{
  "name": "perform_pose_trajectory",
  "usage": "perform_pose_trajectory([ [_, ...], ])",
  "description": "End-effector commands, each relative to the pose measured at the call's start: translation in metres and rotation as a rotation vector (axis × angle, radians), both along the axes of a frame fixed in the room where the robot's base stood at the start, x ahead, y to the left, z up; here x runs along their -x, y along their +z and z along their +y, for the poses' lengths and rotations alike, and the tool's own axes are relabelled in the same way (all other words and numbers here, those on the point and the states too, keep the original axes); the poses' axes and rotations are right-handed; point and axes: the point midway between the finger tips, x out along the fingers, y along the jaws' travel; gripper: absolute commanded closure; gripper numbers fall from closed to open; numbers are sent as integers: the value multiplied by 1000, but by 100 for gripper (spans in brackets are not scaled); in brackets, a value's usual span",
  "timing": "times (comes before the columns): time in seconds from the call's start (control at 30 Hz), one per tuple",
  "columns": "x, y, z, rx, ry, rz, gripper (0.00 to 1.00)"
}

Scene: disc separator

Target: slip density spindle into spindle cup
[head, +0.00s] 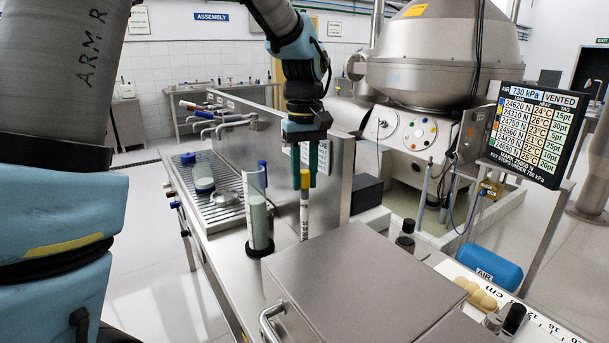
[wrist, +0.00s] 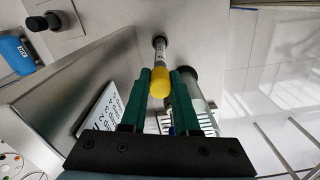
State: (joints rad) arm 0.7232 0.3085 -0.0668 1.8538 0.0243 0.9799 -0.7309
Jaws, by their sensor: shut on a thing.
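The density spindle (head: 304,208) is a slim upright rod with a yellow top and a pale, marked stem. In the wrist view its yellow cap (wrist: 160,82) lies between the green fingers. My gripper (head: 305,180) points down and is shut on the spindle near its top; it also shows in the wrist view (wrist: 163,74). In the head view the steel box hides the spindle's foot.
A clear cylinder (head: 257,212) with pale liquid and a black base stands just left of the spindle. A steel box (head: 360,285) is in front, and an upright steel panel (head: 265,150) is behind.

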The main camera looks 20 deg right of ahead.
Motion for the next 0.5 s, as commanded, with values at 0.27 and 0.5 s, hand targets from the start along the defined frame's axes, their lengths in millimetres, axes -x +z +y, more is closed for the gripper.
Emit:
perform_pose_trajectory([
  [0.27,0,-9,0,1,0,-1,100],
  [0.5,0,-16,0,1,0,-1,100],
])
